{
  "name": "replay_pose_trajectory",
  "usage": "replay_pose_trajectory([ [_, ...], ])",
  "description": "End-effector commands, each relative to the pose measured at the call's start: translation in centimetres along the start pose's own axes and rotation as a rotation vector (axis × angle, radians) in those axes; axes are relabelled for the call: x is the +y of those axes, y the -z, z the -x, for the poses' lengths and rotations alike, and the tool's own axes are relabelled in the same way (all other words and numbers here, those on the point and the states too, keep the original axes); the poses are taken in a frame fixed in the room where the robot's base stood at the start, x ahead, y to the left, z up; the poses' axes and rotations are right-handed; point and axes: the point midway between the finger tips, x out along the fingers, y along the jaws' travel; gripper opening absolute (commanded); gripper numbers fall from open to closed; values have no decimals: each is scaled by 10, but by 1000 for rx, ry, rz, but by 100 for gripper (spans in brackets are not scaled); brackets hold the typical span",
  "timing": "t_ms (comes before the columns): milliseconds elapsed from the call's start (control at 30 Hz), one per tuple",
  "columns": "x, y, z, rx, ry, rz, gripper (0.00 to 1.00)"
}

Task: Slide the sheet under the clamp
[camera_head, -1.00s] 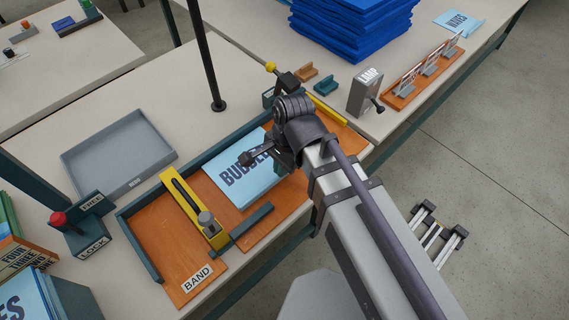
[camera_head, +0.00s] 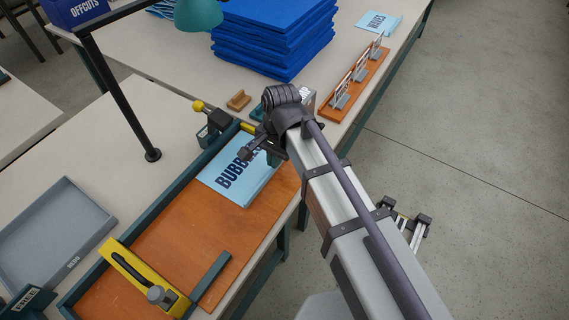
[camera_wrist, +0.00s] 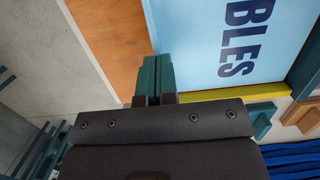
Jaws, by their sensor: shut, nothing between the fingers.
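The light blue sheet marked BUBBLES (camera_head: 232,182) lies flat at the far right end of the orange board (camera_head: 190,225). My gripper (camera_head: 262,150) is over the sheet's far right part and hides some of its lettering. In the wrist view my shut, empty gripper fingers (camera_wrist: 158,78) are at the sheet's left edge; whether they touch it I cannot tell. The sheet (camera_wrist: 225,45) reaches a yellow strip (camera_wrist: 215,95); I cannot tell if it passes under. A clamp lever with a yellow knob (camera_head: 198,105) stands at the board's far end. A slotted yellow bar (camera_head: 130,270) crosses the near left end.
Teal rails edge the board, with a short teal bar (camera_head: 208,278) at its front. A grey tray (camera_head: 50,235) lies left. A black post (camera_head: 125,110) stands behind. A blue stack (camera_head: 270,35) and an orange rack (camera_head: 358,82) are on the far table.

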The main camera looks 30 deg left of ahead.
Motion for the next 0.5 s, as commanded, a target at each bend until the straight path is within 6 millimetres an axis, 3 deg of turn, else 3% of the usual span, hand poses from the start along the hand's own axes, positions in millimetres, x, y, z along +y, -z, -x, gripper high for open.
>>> replay_pose_trajectory([
  [267, 0, 6, -3, 14, 0, -5, 0],
  [400, 0, 3, 13, 13, 0, -5, 0],
  [500, 0, 2, 12, 11, 0, -4, 0],
])
